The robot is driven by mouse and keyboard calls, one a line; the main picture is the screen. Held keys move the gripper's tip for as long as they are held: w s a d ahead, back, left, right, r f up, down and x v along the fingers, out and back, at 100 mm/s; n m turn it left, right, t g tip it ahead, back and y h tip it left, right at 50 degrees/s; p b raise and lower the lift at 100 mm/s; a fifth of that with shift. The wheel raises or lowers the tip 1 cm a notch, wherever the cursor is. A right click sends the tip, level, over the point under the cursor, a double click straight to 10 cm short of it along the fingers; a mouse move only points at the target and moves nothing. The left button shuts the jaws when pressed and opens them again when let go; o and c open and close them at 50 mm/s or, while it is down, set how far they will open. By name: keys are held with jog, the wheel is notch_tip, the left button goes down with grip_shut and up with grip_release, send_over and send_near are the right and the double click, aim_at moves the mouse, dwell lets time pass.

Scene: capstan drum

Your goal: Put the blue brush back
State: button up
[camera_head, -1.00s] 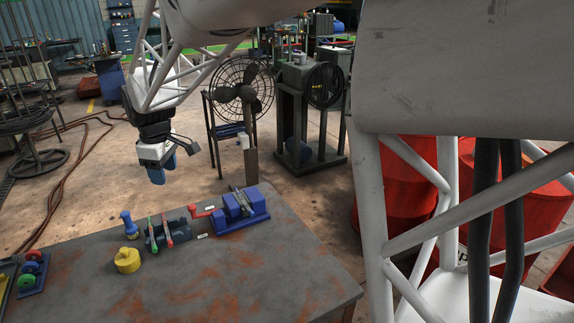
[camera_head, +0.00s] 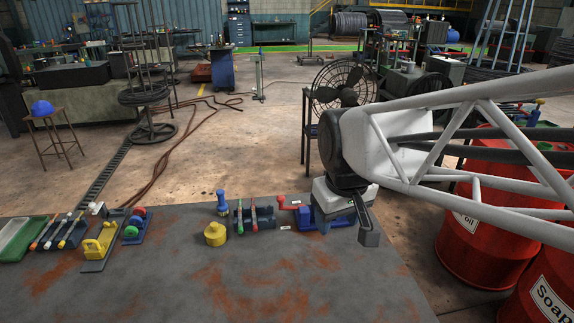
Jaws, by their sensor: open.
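An upright blue piece (camera_head: 221,202) with a knobbed top stands on the table, behind a yellow pot (camera_head: 215,234). It looks like the blue brush, though its bristles are too small to make out. Right of it, a dark rack (camera_head: 253,217) holds slim tools with red and green tips. My gripper (camera_head: 322,228) is at the table's right part, right of the blue piece and apart from it.
A tool rack (camera_head: 62,232), a yellow block (camera_head: 98,243) and a red and green spool stand (camera_head: 134,225) line the table's left. The rusty table front (camera_head: 250,285) is clear. Red drums (camera_head: 487,248) stand right; a fan (camera_head: 341,88) stands behind.

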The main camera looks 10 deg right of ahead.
jog(key=s+d+f+m, duration=0.2)
jog(key=s+f, duration=0.1)
jog(key=s, duration=0.5)
jog(key=shift+s+m, duration=0.4)
dwell(0.8)
